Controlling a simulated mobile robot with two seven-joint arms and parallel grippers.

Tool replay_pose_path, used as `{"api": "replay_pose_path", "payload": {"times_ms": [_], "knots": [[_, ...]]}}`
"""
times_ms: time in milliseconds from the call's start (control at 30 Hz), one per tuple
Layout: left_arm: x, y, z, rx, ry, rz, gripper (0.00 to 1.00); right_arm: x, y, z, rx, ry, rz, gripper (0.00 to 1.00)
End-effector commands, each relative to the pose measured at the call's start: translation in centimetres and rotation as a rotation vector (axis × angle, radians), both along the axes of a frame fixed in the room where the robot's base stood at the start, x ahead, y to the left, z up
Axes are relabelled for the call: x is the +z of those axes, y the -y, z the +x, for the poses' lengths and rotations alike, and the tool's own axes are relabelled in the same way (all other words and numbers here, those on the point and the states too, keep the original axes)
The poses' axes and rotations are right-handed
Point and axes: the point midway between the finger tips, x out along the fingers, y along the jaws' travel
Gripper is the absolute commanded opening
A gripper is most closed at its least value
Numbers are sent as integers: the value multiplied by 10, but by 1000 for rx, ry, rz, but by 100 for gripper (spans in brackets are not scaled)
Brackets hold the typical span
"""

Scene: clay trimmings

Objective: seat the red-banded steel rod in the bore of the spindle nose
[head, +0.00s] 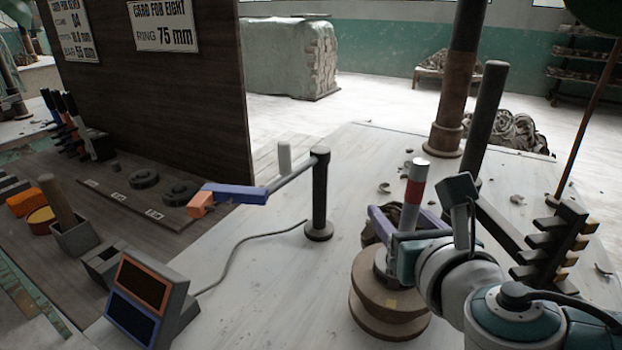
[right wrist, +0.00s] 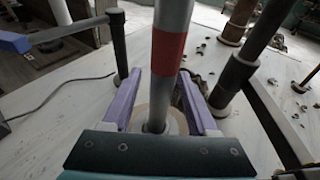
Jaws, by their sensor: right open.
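The steel rod with a red band (head: 414,192) stands nearly upright on the right side of the bench in the head view. In the right wrist view the rod (right wrist: 170,48) rises between my purple fingers. Its lower end meets the pale round spindle nose (right wrist: 176,122), which also shows in the head view (head: 383,266) above the wooden discs. The bore's mouth is covered by the rod, so its depth cannot be seen. My right gripper (head: 399,222) is open, with a finger on each side of the rod and gaps beside it. My left gripper is not in view.
A dark post (head: 319,195) carries an arm with a blue and orange end (head: 228,194). A tall dark pole (head: 483,120) and a rack with dark pegs (head: 553,245) stand near my right arm. Clay scraps (head: 384,187) lie behind. The white bench's middle is mostly clear.

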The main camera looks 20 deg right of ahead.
Motion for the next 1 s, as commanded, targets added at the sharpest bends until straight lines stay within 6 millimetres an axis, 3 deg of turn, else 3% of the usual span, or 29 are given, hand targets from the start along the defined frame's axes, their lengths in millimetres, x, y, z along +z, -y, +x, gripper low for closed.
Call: {"api": "replay_pose_path", "payload": {"times_ms": [167, 400, 600, 1000], "knots": [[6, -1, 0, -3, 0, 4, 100, 5, -5, -16, 3, -2, 1, 59], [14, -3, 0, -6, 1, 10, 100, 18, -18, -62, 2, -2, 2, 59], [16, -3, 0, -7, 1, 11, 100, 24, -25, -87, 1, 1, 1, 59], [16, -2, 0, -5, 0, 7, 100, 26, -27, -92, 0, 3, -1, 59]]}}
